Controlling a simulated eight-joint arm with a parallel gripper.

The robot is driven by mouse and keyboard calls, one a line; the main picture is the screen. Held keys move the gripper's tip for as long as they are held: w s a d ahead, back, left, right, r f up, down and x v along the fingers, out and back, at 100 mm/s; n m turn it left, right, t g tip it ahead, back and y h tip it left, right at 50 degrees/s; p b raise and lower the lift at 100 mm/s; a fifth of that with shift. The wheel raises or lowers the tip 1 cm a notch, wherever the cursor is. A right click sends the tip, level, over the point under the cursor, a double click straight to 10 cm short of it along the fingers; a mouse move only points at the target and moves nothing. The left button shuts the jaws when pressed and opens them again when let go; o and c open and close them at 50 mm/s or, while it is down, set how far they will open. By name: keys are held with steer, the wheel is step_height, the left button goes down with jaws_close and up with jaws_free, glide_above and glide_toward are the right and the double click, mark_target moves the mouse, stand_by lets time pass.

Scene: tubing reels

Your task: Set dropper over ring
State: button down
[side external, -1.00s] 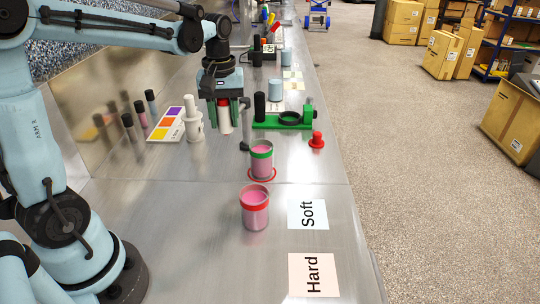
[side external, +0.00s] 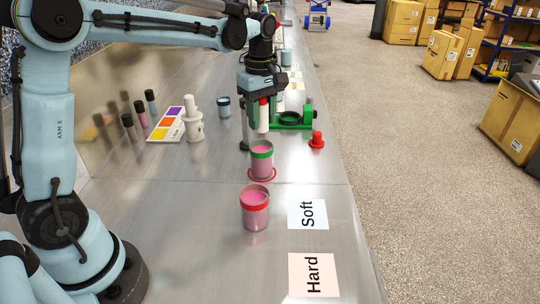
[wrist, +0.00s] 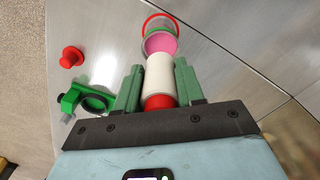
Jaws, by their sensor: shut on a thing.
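My gripper (side external: 262,110) is shut on a white dropper (side external: 263,119) with a red top, held upright above the bench. In the wrist view the white dropper (wrist: 159,72) sits between the green fingers, its red part (wrist: 159,102) nearest the palm. A pink-filled cup with a green band (side external: 262,160) stands in front of and below the dropper in the side view, with a red ring (side external: 262,179) around its base. Beyond the dropper, the wrist view shows the pink cup (wrist: 160,43) and red ring (wrist: 148,20). A green stand with a ring (side external: 290,118) is right of my gripper.
A second pink cup with a red band (side external: 255,210) stands nearer the camera. A red knob-shaped piece (side external: 316,140) is at the right. A white bottle (side external: 194,120), colour card (side external: 166,126) and small jar (side external: 224,106) are left. "Soft" (side external: 307,214) and "Hard" (side external: 314,275) labels lie in front.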

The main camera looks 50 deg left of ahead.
steer(key=shift+w+d, duration=0.2)
steer(key=shift+d, duration=0.1)
steer(key=c, duration=0.7)
jaws_free()
steer(key=shift+a, duration=0.1)
steer(key=shift+r, duration=0.45)
step_height(320, 180, up, 11)
steer(key=shift+r, duration=0.1)
